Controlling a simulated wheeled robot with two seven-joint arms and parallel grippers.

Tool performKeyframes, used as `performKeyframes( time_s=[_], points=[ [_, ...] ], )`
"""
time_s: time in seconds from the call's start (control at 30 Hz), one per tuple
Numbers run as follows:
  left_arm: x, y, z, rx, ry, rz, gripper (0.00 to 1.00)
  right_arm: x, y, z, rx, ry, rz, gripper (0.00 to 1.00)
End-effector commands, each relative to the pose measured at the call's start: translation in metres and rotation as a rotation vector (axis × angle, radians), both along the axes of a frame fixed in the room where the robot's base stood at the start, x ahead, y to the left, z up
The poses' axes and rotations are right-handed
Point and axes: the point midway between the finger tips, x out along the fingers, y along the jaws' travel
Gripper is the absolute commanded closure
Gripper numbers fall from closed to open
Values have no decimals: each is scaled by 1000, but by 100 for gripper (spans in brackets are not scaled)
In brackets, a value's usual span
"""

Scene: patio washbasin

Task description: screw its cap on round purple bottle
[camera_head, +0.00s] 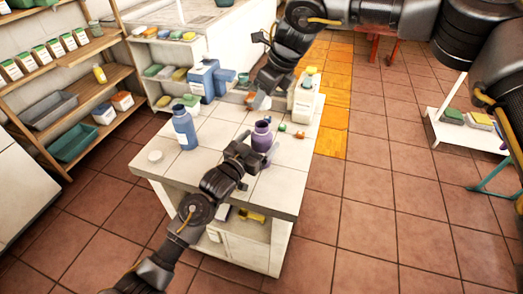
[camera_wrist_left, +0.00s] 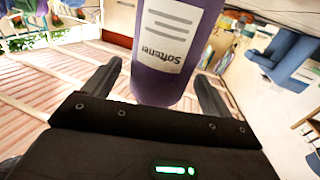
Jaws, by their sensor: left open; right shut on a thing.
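The round purple bottle (camera_head: 262,138) stands upright on the tiled table, with a narrow purple neck at its top. In the left wrist view the purple bottle (camera_wrist_left: 160,85) shows a pale "Softener" label. My left gripper (camera_head: 250,155) is open at the bottle's near side. In the left wrist view its fingers (camera_wrist_left: 155,88) stand one on each side of the bottle, with gaps visible. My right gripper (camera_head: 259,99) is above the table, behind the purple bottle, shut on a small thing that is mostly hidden. I cannot make out whether that is the cap.
Small green (camera_head: 282,127) and orange (camera_head: 300,135) items lie right of the purple bottle. The front tabletop is clear.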

Motion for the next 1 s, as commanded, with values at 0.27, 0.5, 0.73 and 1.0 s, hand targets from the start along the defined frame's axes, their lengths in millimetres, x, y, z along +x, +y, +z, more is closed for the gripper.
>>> performKeyframes(
  time_s=[0.27, 0.5, 0.73, 1.0],
  points=[
    [12, -9, 0, 1, 1, -1, 15, 0, 0, 0, 0, 0, 0, 79],
    [13, -9, 0, 1, 1, -1, 15, 0, 0, 0, 0, 0, 0, 79],
    [12, -8, 0, 1, 1, 0, 43, 0, 0, 0, 0, 0, 0, 79],
    [12, -8, 0, 1, 1, 0, 78, 0, 0, 0, 0, 0, 0, 79]
  ],
)
